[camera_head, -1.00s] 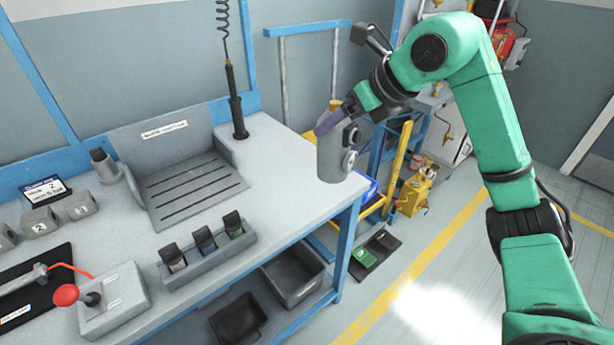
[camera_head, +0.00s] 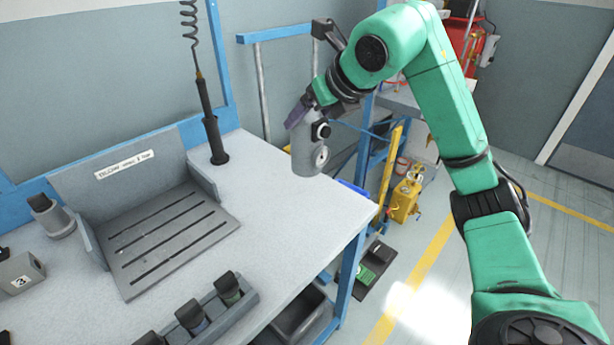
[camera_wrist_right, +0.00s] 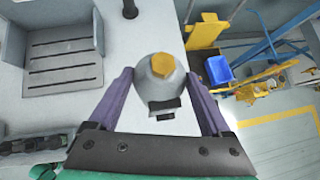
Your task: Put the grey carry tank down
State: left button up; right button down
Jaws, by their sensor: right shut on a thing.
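The grey carry tank (camera_head: 308,157) is a small upright cylinder with a round dial and a dark knob on its side. In the head view it is over the far right part of the bench top (camera_head: 290,210). I cannot tell whether its base touches the bench. My right gripper (camera_head: 303,112) is shut on its upper part. In the right wrist view the tank (camera_wrist_right: 158,88) shows its yellow top cap (camera_wrist_right: 161,65) between the two purple fingers (camera_wrist_right: 160,95). My left gripper is out of view.
A slotted grey tray (camera_head: 170,245) stands left on the bench, with a dark post (camera_head: 212,130) and coiled cord behind it. A holder with dark-capped items (camera_head: 228,288) is near the front edge. Bench top around the tank is clear. Yellow equipment (camera_head: 405,200) stands on the floor beyond.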

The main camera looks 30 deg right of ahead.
aim_at(310, 164)
jog(key=f+b, duration=0.2)
jog(key=f, duration=0.9)
jog(key=shift+w+f, duration=0.3)
jog(key=shift+f+b, duration=0.1)
jog(key=shift+b, duration=0.2)
grip_release()
jog(key=shift+a, duration=0.1)
jog(key=shift+s+r, duration=0.25)
jog(key=shift+r, duration=0.05)
jog(key=v, duration=1.1)
jog(key=shift+s+r, duration=0.15)
jog(key=shift+r, duration=0.05)
